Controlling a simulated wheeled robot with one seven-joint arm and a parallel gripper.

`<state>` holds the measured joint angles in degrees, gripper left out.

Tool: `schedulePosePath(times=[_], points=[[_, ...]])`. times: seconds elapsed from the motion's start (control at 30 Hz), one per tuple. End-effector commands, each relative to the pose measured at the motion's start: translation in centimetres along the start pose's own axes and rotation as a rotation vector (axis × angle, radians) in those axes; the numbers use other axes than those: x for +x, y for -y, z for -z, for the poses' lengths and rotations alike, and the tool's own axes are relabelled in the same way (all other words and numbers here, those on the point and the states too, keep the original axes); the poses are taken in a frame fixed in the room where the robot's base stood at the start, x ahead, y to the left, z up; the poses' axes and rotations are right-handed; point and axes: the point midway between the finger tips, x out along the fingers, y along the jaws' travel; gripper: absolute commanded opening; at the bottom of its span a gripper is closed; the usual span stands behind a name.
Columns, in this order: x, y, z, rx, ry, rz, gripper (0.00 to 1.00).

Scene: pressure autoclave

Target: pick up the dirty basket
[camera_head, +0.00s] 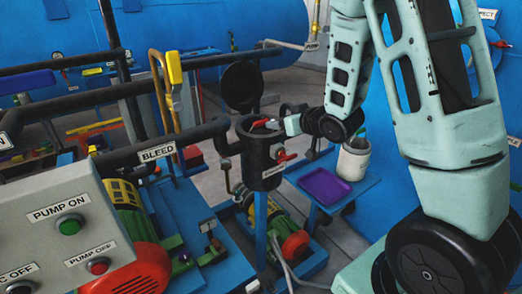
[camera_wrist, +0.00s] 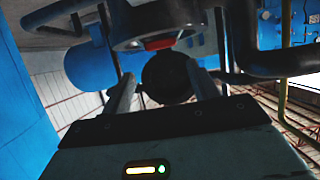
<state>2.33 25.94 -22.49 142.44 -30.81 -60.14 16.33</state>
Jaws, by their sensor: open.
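The black cylindrical housing (camera_head: 262,165) stands open at the centre of the head view. A red piece (camera_head: 261,123), perhaps the dirty basket's handle, shows at its mouth; the basket body is hidden inside or cannot be made out. My gripper (camera_head: 277,123) is at the right side of the housing's mouth, close to the red piece. In the wrist view my gripper (camera_wrist: 162,84) has its two fingers apart with nothing held between them. A red piece (camera_wrist: 158,43) shows ahead of the fingers under a grey rim. Contact cannot be told.
A round black lid (camera_head: 242,86) stands raised behind the housing. A red lever (camera_head: 286,157) sticks out of its side. Pipes and a yellow-handled lever (camera_head: 174,68) crowd the left. A blue cart (camera_head: 362,185) with a purple tray (camera_head: 324,187) and a white container (camera_head: 354,160) stands right.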

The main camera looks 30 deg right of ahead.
Motion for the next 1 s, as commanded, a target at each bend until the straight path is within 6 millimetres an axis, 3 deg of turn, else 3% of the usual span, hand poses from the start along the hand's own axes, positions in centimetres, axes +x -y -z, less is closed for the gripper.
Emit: schedulePosePath(times=[0.23,0.57,1.0], points=[[3.8,0.1,0.1,-0.002,0.002,0.002,0.60],[5.7,0.1,0.1,0.000,0.002,0.001,0.60],[10.1,0.2,-0.1,0.000,0.001,0.001,0.60]])
